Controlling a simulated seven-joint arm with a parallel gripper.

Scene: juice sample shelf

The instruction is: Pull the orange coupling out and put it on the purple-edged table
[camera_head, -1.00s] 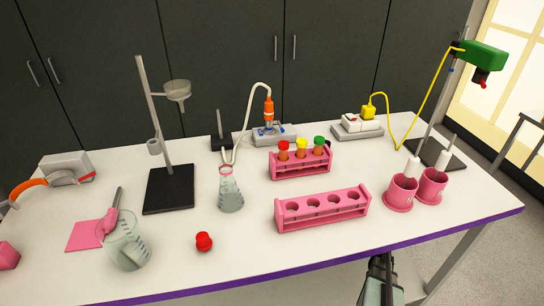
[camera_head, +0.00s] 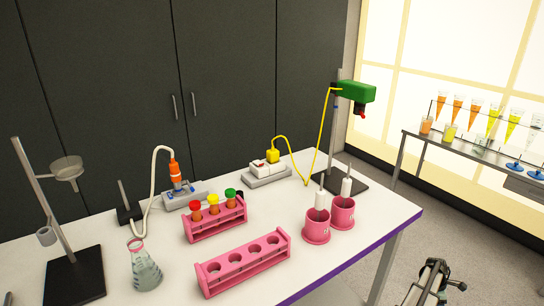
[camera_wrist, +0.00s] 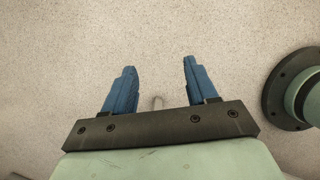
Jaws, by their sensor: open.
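The orange coupling (camera_head: 175,169) stands upright at the back of the purple-edged table (camera_head: 312,268), on a small grey base with blue parts. A white hose loops from its top down to the left. My gripper shows in the wrist view (camera_wrist: 160,63), its two blue fingers apart with nothing between them, over a speckled floor. The coupling and the table do not show in the wrist view. In the head view a part of my arm (camera_head: 432,284) shows at the bottom right, off the table's purple edge.
Pink racks (camera_head: 245,263) stand in front of the coupling, the rear one holding capped tubes (camera_head: 213,205). A flask (camera_head: 144,270) and a ring stand (camera_head: 75,277) are left. Pink cups (camera_head: 317,227) and a green-topped stand (camera_head: 356,91) are right. A second table (camera_head: 448,150) holds cones.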

